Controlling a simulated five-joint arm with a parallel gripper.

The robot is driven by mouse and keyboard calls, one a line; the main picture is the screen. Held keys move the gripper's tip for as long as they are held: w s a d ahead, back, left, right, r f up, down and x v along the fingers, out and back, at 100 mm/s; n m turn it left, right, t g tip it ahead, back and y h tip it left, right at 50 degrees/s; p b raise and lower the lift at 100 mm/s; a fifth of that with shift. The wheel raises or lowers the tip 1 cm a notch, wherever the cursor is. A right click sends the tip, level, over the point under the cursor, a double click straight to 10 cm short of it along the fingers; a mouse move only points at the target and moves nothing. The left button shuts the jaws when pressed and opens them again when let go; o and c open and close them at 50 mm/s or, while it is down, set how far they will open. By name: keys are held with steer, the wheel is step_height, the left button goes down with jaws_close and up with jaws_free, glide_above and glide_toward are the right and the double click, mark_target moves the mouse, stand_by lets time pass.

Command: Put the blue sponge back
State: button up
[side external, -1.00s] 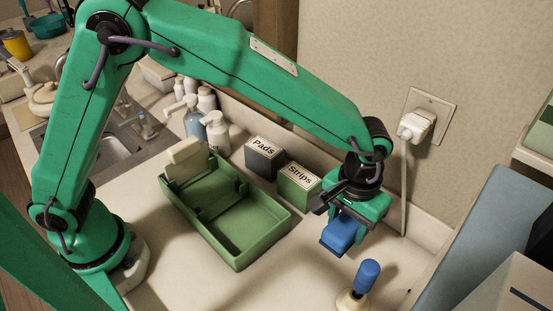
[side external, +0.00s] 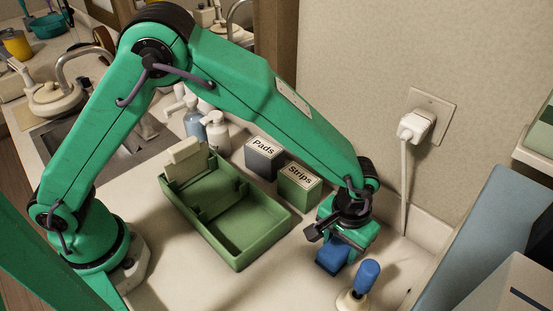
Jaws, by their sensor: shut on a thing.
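The blue sponge (side external: 332,258) is a small blue block under my gripper (side external: 340,245) at the right of the counter. My gripper is shut on it and points down. The sponge is low, near the counter; I cannot tell whether it touches the surface. Part of its upper side is hidden by the jaws. It is just behind and left of a blue-handled tool in a pale holder.
The blue-handled tool (side external: 367,274) stands close by. A green tray (side external: 240,262) with compartments lies to the left. Boxes labelled Pads (side external: 264,160) and Strips (side external: 299,190) stand behind. A plug (side external: 414,127) with a cord is on the wall. The counter in front is clear.

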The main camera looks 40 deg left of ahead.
mark_target(342, 244)
steer(key=shift+f, duration=0.15)
steer(key=o, duration=0.9)
steer(key=shift+r, duration=6.2)
